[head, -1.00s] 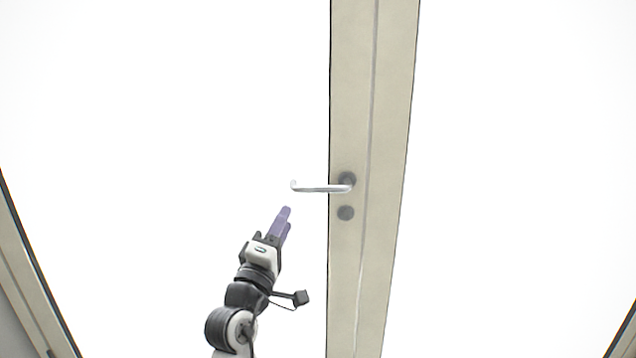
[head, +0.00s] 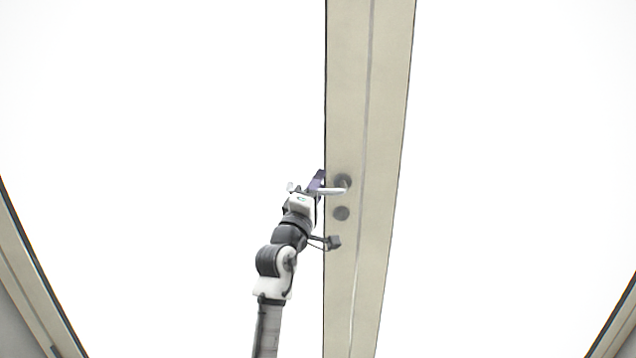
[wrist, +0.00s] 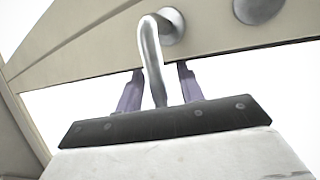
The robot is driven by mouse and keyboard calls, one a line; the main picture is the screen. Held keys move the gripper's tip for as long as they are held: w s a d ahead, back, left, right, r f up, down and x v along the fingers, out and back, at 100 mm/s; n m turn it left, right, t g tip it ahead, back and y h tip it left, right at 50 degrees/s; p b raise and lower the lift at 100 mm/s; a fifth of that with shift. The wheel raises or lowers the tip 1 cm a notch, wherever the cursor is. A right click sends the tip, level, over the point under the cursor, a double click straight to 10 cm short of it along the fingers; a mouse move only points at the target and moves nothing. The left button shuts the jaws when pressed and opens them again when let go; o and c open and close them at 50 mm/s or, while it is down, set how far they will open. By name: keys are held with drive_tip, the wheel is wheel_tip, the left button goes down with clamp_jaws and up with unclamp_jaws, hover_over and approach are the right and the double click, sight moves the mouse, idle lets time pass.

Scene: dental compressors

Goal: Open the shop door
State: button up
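The shop door has a beige frame stile (head: 362,110) beside large bright panes in the head view. A silver lever handle (head: 332,191) juts left from a dark round mount on the stile; it also shows in the wrist view (wrist: 152,55). My gripper (head: 319,180) is at the lever, its purple fingers overlapping it in the head view. In the wrist view my gripper (wrist: 158,88) has its two fingers apart, with the lever running between them and a gap visible on both sides. The fingertips reach the lower edge of the stile in that view.
A dark round lock plate (head: 341,213) sits just below the handle mount; it also shows in the wrist view (wrist: 258,8). More beige frame stands at the lower left (head: 35,290) and lower right (head: 615,335). The panes look blank white.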

drive_tip(key=shift+w, duration=0.15)
drive_tip(key=shift+c, duration=0.5)
clamp_jaws()
drive_tip(key=shift+d+f+n+t+y+p, duration=0.15)
drive_tip(key=shift+f+n+t+y+p, duration=0.4)
drive_tip(key=shift+n+y, duration=0.9)
drive_tip(key=shift+d+f+n+t+y+p, duration=0.1)
drive_tip(key=shift+f+n+t+y+p, duration=0.5)
drive_tip(key=shift+n, duration=1.7)
drive_tip(key=shift+d+f+n+t+y+p, duration=0.2)
drive_tip(key=shift+f+n+t+y, duration=0.6)
drive_tip(key=shift+n, duration=1.05)
drive_tip(key=shift+r+y, duration=0.1)
drive_tip(key=shift+y, duration=0.15)
